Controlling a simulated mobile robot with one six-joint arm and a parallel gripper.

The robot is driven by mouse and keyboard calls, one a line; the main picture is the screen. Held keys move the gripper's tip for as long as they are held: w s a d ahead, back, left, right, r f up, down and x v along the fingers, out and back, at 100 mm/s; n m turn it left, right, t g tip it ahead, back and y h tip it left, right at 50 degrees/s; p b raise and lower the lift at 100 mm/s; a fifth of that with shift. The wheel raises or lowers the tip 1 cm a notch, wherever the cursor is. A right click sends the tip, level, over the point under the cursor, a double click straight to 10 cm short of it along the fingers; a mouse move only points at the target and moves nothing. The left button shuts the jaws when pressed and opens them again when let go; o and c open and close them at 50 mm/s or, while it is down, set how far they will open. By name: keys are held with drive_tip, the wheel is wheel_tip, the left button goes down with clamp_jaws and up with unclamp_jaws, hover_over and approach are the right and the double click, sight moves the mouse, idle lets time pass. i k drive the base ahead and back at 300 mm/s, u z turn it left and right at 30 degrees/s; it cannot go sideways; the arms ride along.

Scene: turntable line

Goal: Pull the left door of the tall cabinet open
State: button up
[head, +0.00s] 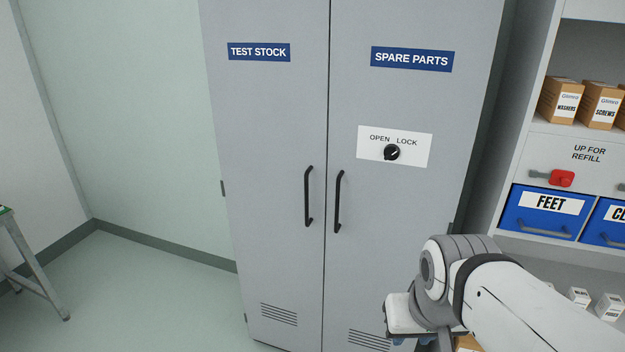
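The tall grey cabinet has two doors, both shut. The left door (272,120), labelled TEST STOCK, has a black vertical bar handle (308,197) near the centre seam. The right door (410,205), labelled SPARE PARTS, has a similar handle (339,202). A black knob (392,152) sits on a white OPEN/LOCK plate on the right door; its white mark appears to point up and right, toward LOCK. My arm reaches in from the lower right. My gripper (402,338) is at the bottom edge, low before the right door, away from both handles. Its fingers are mostly hidden.
Small white boxes (579,297) lie lower down. A table leg (40,270) stands at far left. The floor (150,290) left of the cabinet is clear.

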sight(268, 61)
drive_tip(key=i, duration=0.9)
drive_tip(key=u, duration=0.05)
